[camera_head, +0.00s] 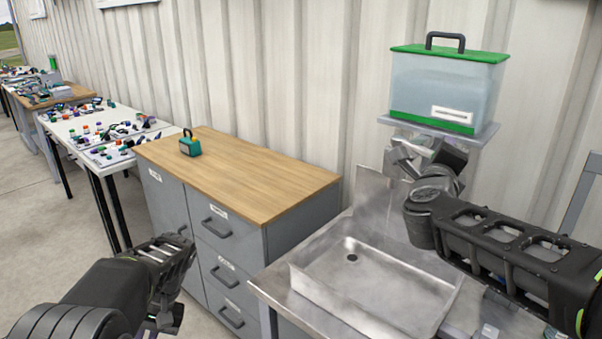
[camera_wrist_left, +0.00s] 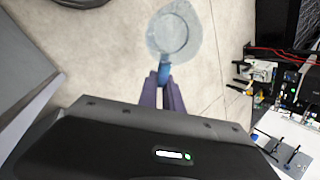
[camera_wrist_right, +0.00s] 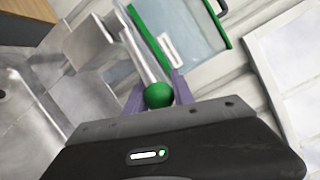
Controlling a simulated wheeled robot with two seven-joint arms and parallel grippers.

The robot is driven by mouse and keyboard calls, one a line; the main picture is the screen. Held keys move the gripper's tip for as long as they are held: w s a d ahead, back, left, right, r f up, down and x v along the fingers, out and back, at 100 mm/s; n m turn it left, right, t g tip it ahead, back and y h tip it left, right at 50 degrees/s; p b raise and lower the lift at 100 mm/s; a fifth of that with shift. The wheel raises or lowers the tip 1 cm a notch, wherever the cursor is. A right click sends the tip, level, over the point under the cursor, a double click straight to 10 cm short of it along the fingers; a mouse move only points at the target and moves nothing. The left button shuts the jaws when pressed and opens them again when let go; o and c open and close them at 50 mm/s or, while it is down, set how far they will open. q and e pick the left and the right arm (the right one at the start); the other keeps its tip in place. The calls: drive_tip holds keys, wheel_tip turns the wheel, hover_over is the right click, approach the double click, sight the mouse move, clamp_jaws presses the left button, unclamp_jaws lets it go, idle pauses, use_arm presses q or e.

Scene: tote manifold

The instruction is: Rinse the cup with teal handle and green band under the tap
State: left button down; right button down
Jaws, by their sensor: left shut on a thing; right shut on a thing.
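My left gripper (camera_wrist_left: 163,88) is shut on the blue handle (camera_wrist_left: 163,72) of a pale translucent cup (camera_wrist_left: 174,32), held above the concrete floor. No green band can be made out on this cup. In the head view my left arm is low at the left front, away from the sink. My right gripper (camera_wrist_right: 158,90) is shut on a green round knob (camera_wrist_right: 159,95) at a metal pipe below the water tank (camera_head: 445,85). The tap's outlet is hidden by the right gripper in the head view. No running water is visible.
A metal sink (camera_head: 375,285) with a drain lies below the right gripper. Tables (camera_head: 85,135) with many small parts run along the wall.

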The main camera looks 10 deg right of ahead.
drive_tip(key=c, duration=1.1)
unclamp_jaws()
drive_tip(key=shift+s+a, duration=0.1)
use_arm(q)
drive_tip(key=shift+f+b, duration=0.85)
drive_tip(key=shift+b, duration=0.05)
use_arm(e)
drive_tip(key=v, duration=1.2)
